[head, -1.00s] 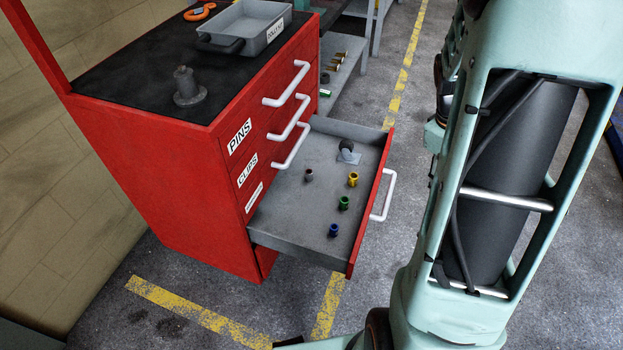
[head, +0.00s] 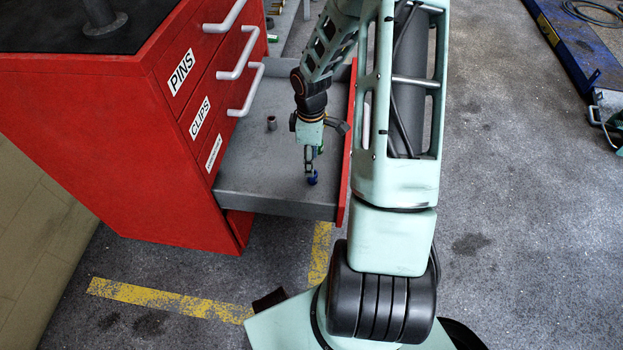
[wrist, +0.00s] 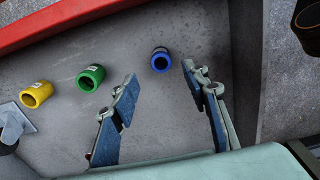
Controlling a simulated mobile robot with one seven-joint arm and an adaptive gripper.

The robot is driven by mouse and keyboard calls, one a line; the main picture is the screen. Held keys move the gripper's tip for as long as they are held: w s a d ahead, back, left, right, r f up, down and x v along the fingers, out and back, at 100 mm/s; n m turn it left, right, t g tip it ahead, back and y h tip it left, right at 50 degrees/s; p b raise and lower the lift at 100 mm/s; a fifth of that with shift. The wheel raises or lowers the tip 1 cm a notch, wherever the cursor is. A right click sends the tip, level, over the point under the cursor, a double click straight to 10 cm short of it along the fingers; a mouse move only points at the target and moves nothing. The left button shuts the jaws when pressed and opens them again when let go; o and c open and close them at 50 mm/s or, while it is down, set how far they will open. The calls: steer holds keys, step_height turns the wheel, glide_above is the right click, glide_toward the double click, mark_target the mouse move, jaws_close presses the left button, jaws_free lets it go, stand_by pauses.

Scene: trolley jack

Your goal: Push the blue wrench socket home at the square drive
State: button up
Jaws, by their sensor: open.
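The blue wrench socket (wrist: 161,60) stands in the open drawer, near its right end in the wrist view. In the head view the socket (head: 312,179) shows just below my fingertips. My gripper (wrist: 159,80) is open and empty, its two fingers spread with the socket just beyond the gap between the tips. In the head view my gripper (head: 310,166) hangs over the drawer. I cannot make out a square drive in these frames.
The drawer (head: 245,185) also holds a green socket (wrist: 90,78), a yellow socket (wrist: 36,94), a grey-brown socket (head: 271,123) and a grey plate (wrist: 12,122). The drawer's red front (wrist: 100,20) and side wall stand close by.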

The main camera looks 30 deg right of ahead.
steer(key=f+b, duration=0.1)
steer(key=f, duration=0.1)
steer(key=f+b, duration=0.1)
steer(key=f, duration=0.1)
steer(key=f+b, duration=0.1)
steer(key=f, duration=0.1)
steer(key=shift+s+d+f, duration=0.2)
steer(key=shift+s+f, duration=0.1)
steer(key=shift+f, duration=0.05)
steer(key=shift+r, duration=0.1)
jaws_close()
